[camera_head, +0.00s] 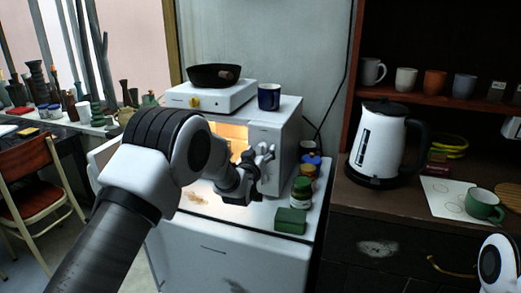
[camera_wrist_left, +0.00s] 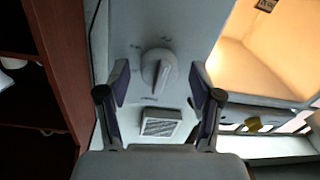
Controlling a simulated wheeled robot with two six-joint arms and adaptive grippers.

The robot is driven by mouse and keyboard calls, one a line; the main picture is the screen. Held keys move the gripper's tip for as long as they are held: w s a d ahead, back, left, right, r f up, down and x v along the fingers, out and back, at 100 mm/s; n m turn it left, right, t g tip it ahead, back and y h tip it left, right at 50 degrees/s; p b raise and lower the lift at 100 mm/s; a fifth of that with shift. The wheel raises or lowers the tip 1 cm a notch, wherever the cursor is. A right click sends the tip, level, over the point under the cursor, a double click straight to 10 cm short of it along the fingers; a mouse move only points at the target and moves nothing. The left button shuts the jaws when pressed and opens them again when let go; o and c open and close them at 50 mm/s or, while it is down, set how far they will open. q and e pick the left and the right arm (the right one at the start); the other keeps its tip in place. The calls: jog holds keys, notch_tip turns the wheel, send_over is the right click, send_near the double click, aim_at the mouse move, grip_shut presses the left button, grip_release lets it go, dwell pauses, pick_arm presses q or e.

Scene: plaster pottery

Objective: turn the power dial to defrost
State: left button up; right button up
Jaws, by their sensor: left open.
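The white microwave (camera_head: 283,118) stands on a white cabinet, its lit cavity open at the front. Its power dial (camera_wrist_left: 158,72) is a round light knob with a raised ridge, seen in the left wrist view. The ridge is near upright in that view, and the small marks around it are too blurred to read. My left gripper (camera_head: 266,158) is at the control panel; in the left wrist view its fingers (camera_wrist_left: 160,88) are open, one on each side of the dial, with visible gaps. It hides the dial in the head view. My right gripper is out of view.
A square vented button (camera_wrist_left: 161,125) sits beside the dial. A hotplate with a pan (camera_head: 214,75) and a blue mug (camera_head: 269,97) stand on the microwave. Jars (camera_head: 301,192) and a green box (camera_head: 291,221) stand close right of my gripper. A kettle (camera_head: 383,145) is further right.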

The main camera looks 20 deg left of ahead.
pick_arm(q)
jog(key=shift+w+a, duration=0.1)
jog(key=shift+r, duration=0.15)
jog(key=shift+c, duration=0.6)
jog(key=c, duration=1)
